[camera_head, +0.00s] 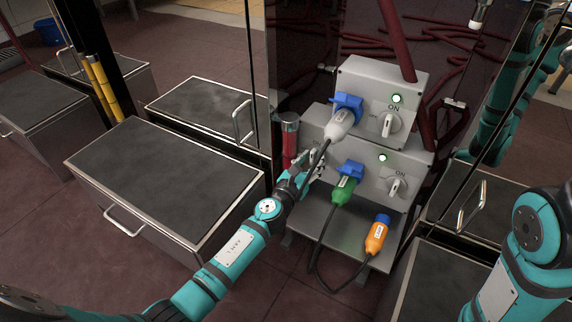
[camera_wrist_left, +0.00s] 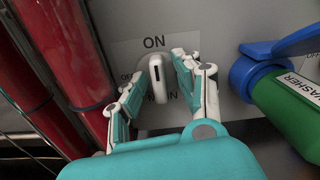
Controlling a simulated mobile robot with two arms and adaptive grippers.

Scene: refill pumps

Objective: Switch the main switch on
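The main switch is a white knob (camera_wrist_left: 158,75) on a grey panel in the left wrist view. Its black mark is at the top, below the word ON; an OFF label is partly hidden on the left. The knob stands nearly upright. My left gripper (camera_wrist_left: 158,78) has one finger on each side of the knob, with small gaps visible. In the head view my left gripper (camera_head: 308,170) is at the left side of the pump boxes, and the main switch is hidden behind it. My right arm enters at the right edge; its gripper is out of the picture.
Two grey boxes (camera_head: 350,80) carry knobs, green lights and blue sockets. A grey plug (camera_head: 340,123) and a green plug (camera_head: 343,190) are in the sockets. An orange plug (camera_head: 376,236) rests below. Red pipes (camera_wrist_left: 70,65) run close left of the switch.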

